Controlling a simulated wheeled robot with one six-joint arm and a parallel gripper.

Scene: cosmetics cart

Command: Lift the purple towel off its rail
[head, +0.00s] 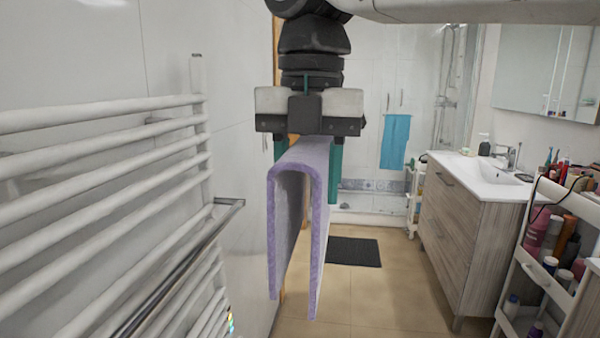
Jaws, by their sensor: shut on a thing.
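The purple towel (318,230) hangs folded over in an upside-down U in the middle of the head view. My gripper (308,165) is above it, pointing down, with one green finger on each side of the fold. It is shut on the towel's top. The towel hangs in the air, to the right of the metal rail (180,268) and apart from it in the picture. The rail runs along the front of the white radiator and looks bare. The towel's far end is hidden behind its near end and the gripper.
A white ladder radiator (100,115) fills the left wall. On the right stand a washbasin cabinet (465,225) and a cart (545,270) with several cosmetics. A blue towel (395,142) hangs at the back. A dark mat (353,252) lies on the open tiled floor.

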